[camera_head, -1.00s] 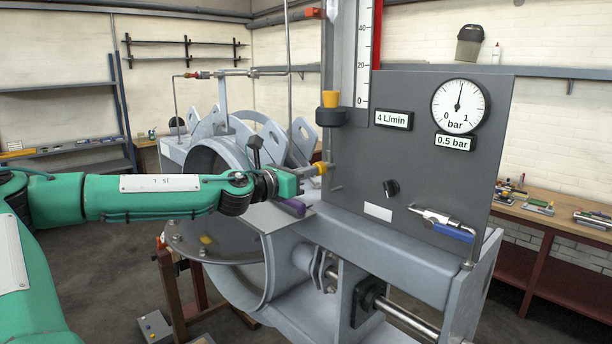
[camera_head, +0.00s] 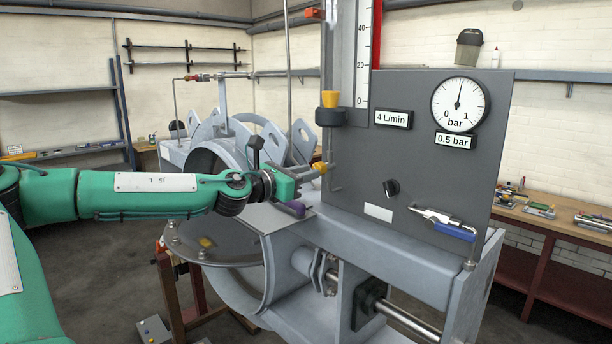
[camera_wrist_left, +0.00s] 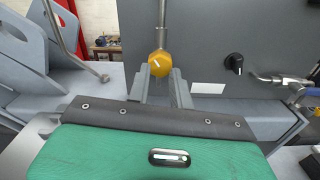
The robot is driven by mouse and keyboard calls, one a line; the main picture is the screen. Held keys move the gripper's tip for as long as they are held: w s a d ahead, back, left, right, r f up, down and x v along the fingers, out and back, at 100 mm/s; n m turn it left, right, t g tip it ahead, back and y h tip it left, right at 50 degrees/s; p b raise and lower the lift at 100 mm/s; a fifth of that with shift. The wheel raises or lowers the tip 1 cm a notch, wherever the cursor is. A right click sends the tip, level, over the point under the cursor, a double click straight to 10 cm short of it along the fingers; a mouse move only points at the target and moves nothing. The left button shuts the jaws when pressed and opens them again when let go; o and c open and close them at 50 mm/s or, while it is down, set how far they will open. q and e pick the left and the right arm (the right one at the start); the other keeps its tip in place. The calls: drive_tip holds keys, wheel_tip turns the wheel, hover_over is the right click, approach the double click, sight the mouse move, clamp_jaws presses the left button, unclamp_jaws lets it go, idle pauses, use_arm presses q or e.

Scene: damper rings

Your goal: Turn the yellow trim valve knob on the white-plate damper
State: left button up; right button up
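A round yellow knob (camera_head: 319,168) with a short white line on its face hangs at the lower end of a thin vertical pipe, in front of the grey panel. It also shows in the left wrist view (camera_wrist_left: 160,63). My left gripper (camera_head: 308,172) reaches it from the left. In the wrist view its two fingers (camera_wrist_left: 161,80) stand apart, with the knob at their tips, roughly centred. I cannot tell whether they touch it. A small white plate (camera_head: 378,211) is fixed low on the panel. My right gripper is not in view.
The panel (camera_head: 430,170) also carries a black knob (camera_head: 391,188), a blue-handled valve (camera_head: 452,231) and a round gauge (camera_head: 459,106). A yellow-topped black fitting (camera_head: 331,100) sits above the yellow knob. A grey ledge (camera_head: 375,250) runs below the panel.

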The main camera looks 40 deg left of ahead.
use_arm(q)
drive_tip(key=shift+s+b, duration=0.4)
drive_tip(key=shift+s, duration=0.3)
drive_tip(key=s+b, duration=0.6)
drive_tip(key=shift+a, duration=0.3)
drive_tip(key=shift+o, duration=0.5)
